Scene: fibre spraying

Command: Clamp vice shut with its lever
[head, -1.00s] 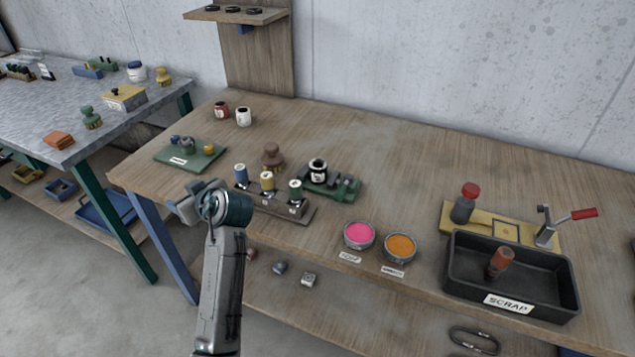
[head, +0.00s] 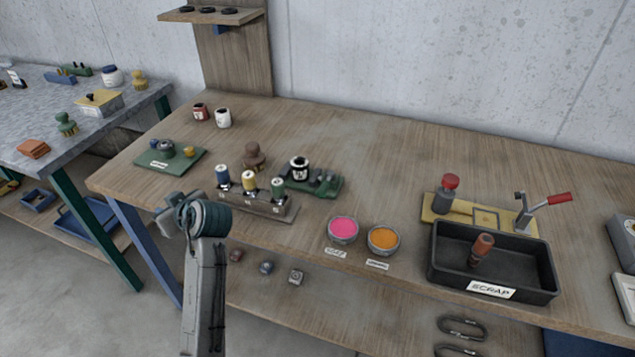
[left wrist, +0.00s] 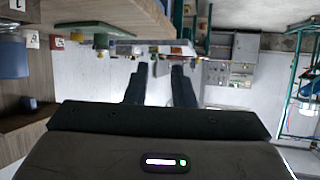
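A metal post with a red-handled lever (head: 558,199) stands at the right end of a yellow base plate (head: 430,213) on the wooden bench. It looks like the vice and its lever; the lever sticks out to the right, slightly raised. Its jaws are too small to make out. A dark cylinder with a red top (head: 447,193) stands on the plate's left end. My left gripper (head: 172,214) is by the bench's front left edge, far left of the vice. In the left wrist view its two dark fingers (left wrist: 160,88) are apart with nothing between them. My right gripper is out of view.
A black scrap tray (head: 435,277) stands directly in front of the yellow plate. Pink (head: 343,229) and orange (head: 383,239) bowls and a spool rack (head: 255,205) line the front edge. Grey objects (head: 625,240) stand at the right. The bench's back middle is clear.

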